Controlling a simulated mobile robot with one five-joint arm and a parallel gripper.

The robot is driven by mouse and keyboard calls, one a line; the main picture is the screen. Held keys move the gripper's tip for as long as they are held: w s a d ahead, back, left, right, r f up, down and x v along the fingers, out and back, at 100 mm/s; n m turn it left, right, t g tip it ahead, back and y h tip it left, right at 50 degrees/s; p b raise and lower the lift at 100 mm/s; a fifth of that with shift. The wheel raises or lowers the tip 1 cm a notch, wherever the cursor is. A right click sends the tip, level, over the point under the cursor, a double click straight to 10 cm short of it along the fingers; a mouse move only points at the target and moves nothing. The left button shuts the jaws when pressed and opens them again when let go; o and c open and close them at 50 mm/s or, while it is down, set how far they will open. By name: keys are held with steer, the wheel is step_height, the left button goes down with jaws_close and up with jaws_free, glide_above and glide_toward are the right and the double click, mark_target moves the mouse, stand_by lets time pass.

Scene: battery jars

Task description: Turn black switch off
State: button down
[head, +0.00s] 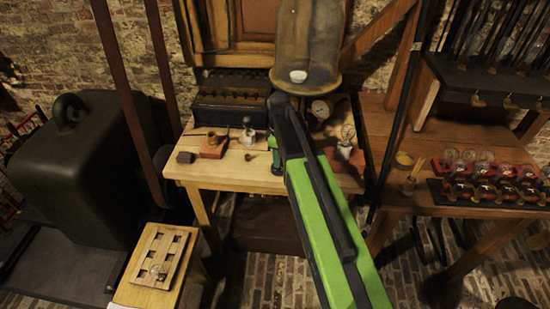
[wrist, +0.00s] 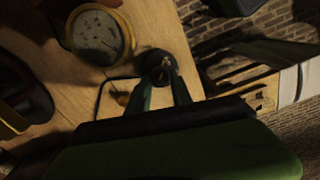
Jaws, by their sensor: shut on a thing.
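The black switch (wrist: 153,61) is a small round black thing with a brass-coloured part on top, seen on the wooden table in the wrist view. My gripper (wrist: 163,78) reaches it from below in that view, with its two dark fingers shut on the switch. In the head view my gripper (head: 275,150) is at the middle of the wooden table (head: 240,178), and my green arm hides most of the switch there. I cannot tell the lever's position.
A round brass gauge (wrist: 100,38) lies close by; it also shows in the head view (head: 320,109). A bulb holder (head: 346,148) stands right of my arm, a brown block (head: 213,147) to the left. A dark box (head: 230,97) stands behind.

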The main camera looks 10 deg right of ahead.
steer(key=shift+w+d, duration=0.15)
steer(key=shift+w, duration=0.05)
steer(key=c, duration=1.1)
jaws_free()
steer(key=shift+c, duration=0.2)
steer(key=shift+s, duration=0.1)
step_height(320, 180, up, 17)
steer(key=p, duration=1.7)
steer(key=shift+r, duration=0.2)
